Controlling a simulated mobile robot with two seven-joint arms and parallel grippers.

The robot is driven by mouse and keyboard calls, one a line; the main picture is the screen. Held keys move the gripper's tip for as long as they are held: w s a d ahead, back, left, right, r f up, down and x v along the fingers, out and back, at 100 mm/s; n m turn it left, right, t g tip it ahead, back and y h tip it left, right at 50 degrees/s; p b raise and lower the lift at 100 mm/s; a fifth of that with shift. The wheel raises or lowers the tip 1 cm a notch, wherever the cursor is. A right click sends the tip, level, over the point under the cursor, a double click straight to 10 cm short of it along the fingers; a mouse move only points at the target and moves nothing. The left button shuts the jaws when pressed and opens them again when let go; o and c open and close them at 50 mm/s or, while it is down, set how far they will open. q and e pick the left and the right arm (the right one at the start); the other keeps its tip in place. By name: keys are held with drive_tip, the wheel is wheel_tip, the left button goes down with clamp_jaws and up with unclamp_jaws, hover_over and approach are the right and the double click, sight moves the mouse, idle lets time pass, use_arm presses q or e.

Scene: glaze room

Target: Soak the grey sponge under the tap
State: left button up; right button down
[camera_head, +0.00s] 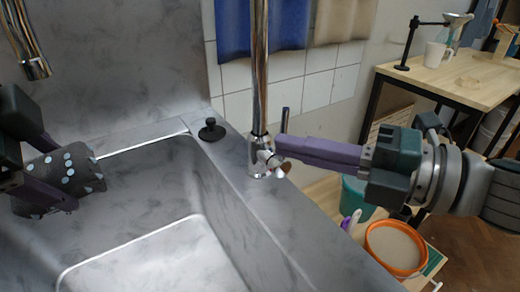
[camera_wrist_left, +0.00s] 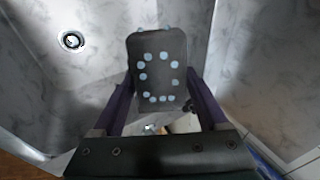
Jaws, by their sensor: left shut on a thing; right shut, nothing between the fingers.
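The grey sponge (camera_head: 84,172), dark with light blue dots, is held between the purple fingers of my left gripper (camera_head: 60,172), above the sink basin at the left. In the left wrist view the sponge (camera_wrist_left: 158,68) sits upright between both fingers (camera_wrist_left: 164,100). The chrome tap (camera_head: 260,70) rises from the sink ledge, and its spout end (camera_head: 36,68) hangs at the upper left, higher in the picture than the sponge. No water shows at the spout. My right gripper (camera_head: 280,146) is shut and empty, its tips at the tap's base beside the lever (camera_head: 285,119).
The sink basin (camera_head: 230,235) is open below, with a drain (camera_wrist_left: 72,40). A black knob-like piece (camera_head: 211,129) stands on the ledge. An orange bucket (camera_head: 368,240) and teal bin (camera_head: 352,192) stand under my right arm. A wooden bench (camera_head: 470,85) holds a white mug (camera_head: 436,54).

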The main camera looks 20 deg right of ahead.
use_arm(q)
drive_tip(key=shift+d, duration=0.1)
use_arm(e)
drive_tip(key=v, duration=0.7)
drive_tip(key=shift+f, duration=0.2)
